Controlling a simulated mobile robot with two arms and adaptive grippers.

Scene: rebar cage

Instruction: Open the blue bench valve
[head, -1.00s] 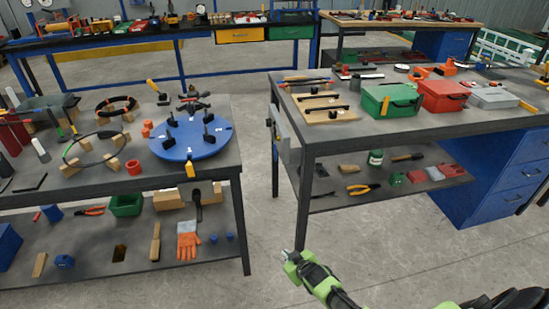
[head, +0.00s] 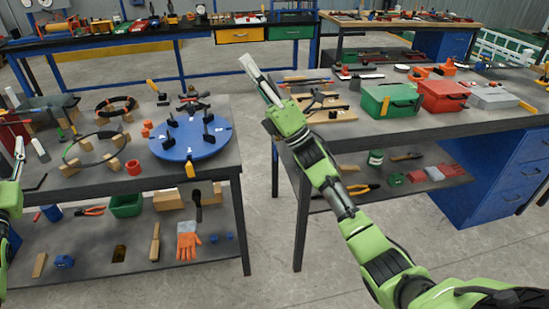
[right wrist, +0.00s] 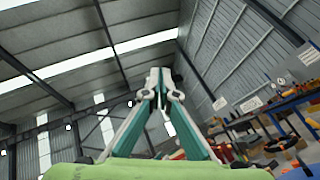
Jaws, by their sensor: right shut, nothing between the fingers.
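A small fitting with a blue body and a dark cross handle (head: 192,105), which looks like the blue bench valve, stands on the left bench behind a round blue plate (head: 190,141). Its details are too small to tell how far it is turned. My right gripper (head: 248,64) is raised, right of the valve in the picture and apart from it, pointing up and away. In the right wrist view its fingertips (right wrist: 160,76) meet with nothing between them. My left gripper (head: 19,147) shows only partly at the left edge; its finger gap is unclear.
Black clamps stand on the blue plate. A black ring (head: 116,106) and a yellow-handled tool (head: 156,91) lie left of the valve. The right bench holds a green box (head: 391,100) and a red box (head: 444,95). Floor shows between the benches.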

